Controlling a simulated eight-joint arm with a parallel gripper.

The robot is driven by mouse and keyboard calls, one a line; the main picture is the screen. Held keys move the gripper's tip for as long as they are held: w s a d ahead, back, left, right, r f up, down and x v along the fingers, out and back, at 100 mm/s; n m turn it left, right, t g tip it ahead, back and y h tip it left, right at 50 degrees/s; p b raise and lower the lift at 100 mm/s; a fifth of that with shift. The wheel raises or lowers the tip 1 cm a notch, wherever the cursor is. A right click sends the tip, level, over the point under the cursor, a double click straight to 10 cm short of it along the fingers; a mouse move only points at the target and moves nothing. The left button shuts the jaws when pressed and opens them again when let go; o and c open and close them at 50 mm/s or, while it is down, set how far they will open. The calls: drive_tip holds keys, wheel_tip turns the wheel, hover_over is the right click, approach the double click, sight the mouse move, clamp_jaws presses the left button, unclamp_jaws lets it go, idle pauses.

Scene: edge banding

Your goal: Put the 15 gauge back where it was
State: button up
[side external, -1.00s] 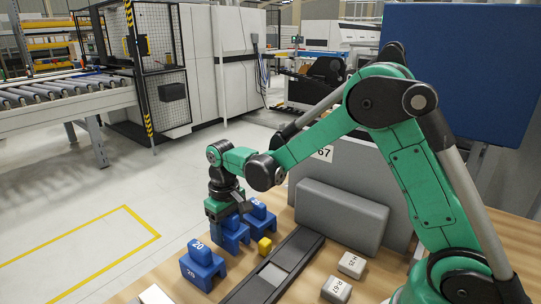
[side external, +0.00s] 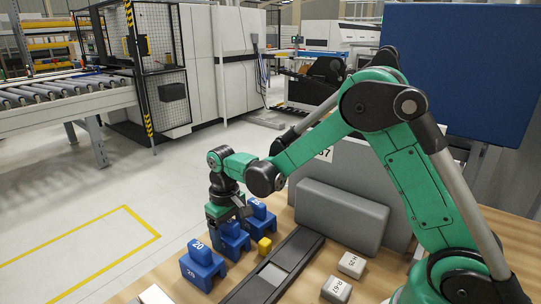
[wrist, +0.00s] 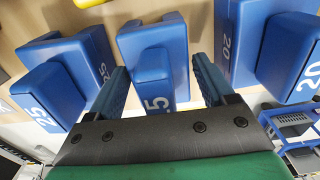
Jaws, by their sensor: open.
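Three blue stepped gauges stand in a row on the wooden table. The middle gauge (wrist: 156,70) shows a "5" on its near face in the wrist view; the rest of its number is hidden. In the side view the middle gauge (side external: 235,243) is below my gripper (side external: 230,218). In the wrist view my gripper (wrist: 160,75) is open, with one finger on each side of the middle gauge; I cannot tell whether they touch it. The gauge marked 25 (wrist: 55,85) is at left, and the gauge marked 20 (wrist: 290,55) at right; the 20 gauge (side external: 203,266) is nearest in the side view.
Two pale labelled blocks (side external: 351,264) (side external: 336,289) and a grey padded block (side external: 342,216) stand further right. The gaps between gauges are narrow.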

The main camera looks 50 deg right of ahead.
wheel_tip(320, 180, up, 11)
drive_tip(key=shift+f, duration=0.2)
drive_tip(key=shift+s+r, duration=0.25)
drive_tip(key=shift+r, duration=0.35)
drive_tip(key=s+t, duration=0.7)
drive_tip(key=s, duration=0.3)
drive_tip(key=shift+s+d+f, duration=0.15)
drive_tip(key=shift+s+d, duration=0.05)
drive_tip(key=shift+s, duration=0.15)
